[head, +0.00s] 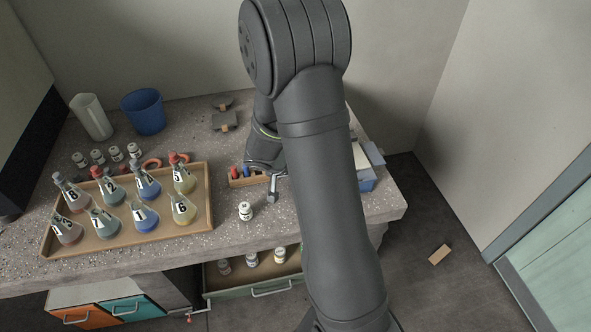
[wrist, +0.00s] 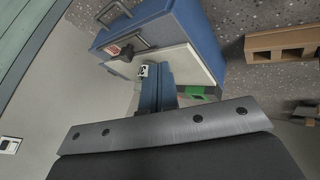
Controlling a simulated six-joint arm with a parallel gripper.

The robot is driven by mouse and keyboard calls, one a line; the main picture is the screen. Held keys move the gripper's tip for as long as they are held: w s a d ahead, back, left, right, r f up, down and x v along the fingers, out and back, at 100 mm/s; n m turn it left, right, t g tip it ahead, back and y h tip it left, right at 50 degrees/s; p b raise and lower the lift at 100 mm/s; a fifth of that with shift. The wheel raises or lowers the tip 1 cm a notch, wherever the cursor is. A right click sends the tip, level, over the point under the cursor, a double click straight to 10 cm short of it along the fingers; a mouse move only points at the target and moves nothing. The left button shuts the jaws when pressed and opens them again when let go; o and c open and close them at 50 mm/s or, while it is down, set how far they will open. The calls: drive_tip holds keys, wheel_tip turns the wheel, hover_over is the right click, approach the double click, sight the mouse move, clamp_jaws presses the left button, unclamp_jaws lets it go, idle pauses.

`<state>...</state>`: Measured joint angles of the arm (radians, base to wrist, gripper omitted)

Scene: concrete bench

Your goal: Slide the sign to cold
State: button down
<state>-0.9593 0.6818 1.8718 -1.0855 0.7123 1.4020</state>
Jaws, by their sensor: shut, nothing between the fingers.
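I cannot clearly make out the sign or read the word cold. Whether this is the sign I cannot tell. The blue box also shows in the head view (head: 366,184), partly hidden behind my arm.
A wooden tray (head: 208,190) of numbered flasks fills the bench's left. An open drawer (head: 215,292) holds several bottles. A block (head: 440,254) lies on the floor.

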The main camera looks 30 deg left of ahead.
drive_tip(key=x, duration=0.3)
drive_tip(key=shift+w+d+f, duration=0.1)
drive_tip(key=shift+w+f, duration=0.05)
drive_tip(key=shift+f, duration=0.05)
drive_tip(key=shift+w+d+f, duration=0.15)
drive_tip(key=shift+w+d, duration=0.55)
drive_tip(key=shift+d, duration=0.25)
drive_tip(key=shift+w+d, duration=0.5)
drive_tip(key=shift+d, duration=0.25)
drive_tip(key=shift+w+d, duration=2.35)
drive_tip(key=shift+a, duration=0.1)
